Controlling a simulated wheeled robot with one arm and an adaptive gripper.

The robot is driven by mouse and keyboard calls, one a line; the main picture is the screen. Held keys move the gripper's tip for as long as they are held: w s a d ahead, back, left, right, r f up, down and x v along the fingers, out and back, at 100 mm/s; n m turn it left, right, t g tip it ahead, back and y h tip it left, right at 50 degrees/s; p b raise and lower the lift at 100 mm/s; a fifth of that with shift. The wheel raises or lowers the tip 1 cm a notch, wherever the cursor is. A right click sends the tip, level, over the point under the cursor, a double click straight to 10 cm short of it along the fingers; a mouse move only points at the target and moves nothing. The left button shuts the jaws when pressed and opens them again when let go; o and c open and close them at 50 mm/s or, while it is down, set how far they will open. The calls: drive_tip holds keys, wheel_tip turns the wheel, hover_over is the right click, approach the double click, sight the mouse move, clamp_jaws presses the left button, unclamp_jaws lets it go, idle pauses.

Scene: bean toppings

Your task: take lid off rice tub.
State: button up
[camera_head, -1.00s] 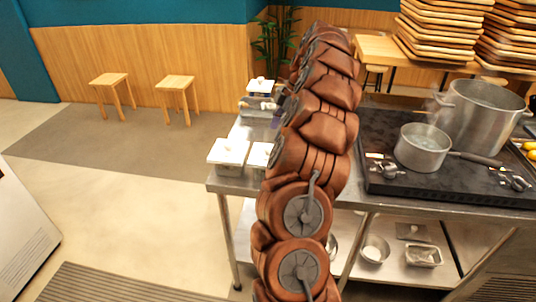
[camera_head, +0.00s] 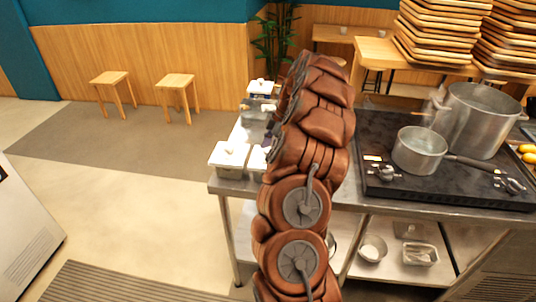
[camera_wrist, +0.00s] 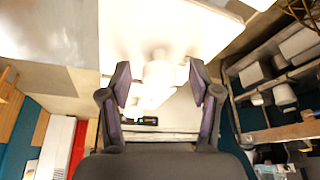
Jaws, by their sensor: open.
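Several lidded tubs stand at the left end of the steel counter in the head view. A white-lidded tub (camera_head: 229,158) is at the front left, with another white lid (camera_head: 257,160) beside it, partly behind my arm. I cannot tell from its look which one is the rice tub. In the wrist view a pale lid (camera_wrist: 190,28) fills the upper middle, washed out by light, with a whitish knob (camera_wrist: 158,72) on it. My gripper (camera_wrist: 160,82) is open, with one finger on each side of the knob in the picture; contact is not visible. My arm mostly hides the gripper in the head view.
Another white-lidded tub (camera_head: 260,87) stands farther back on the counter. A black stove (camera_head: 440,185) to the right carries a saucepan (camera_head: 419,150) and a large pot (camera_head: 480,115). Stacked wooden trays (camera_head: 440,35) stand behind.

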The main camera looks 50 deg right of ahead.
drive_tip(key=shift+f, duration=0.2)
drive_tip(key=shift+c, duration=0.3)
drive_tip(key=c, duration=1.1)
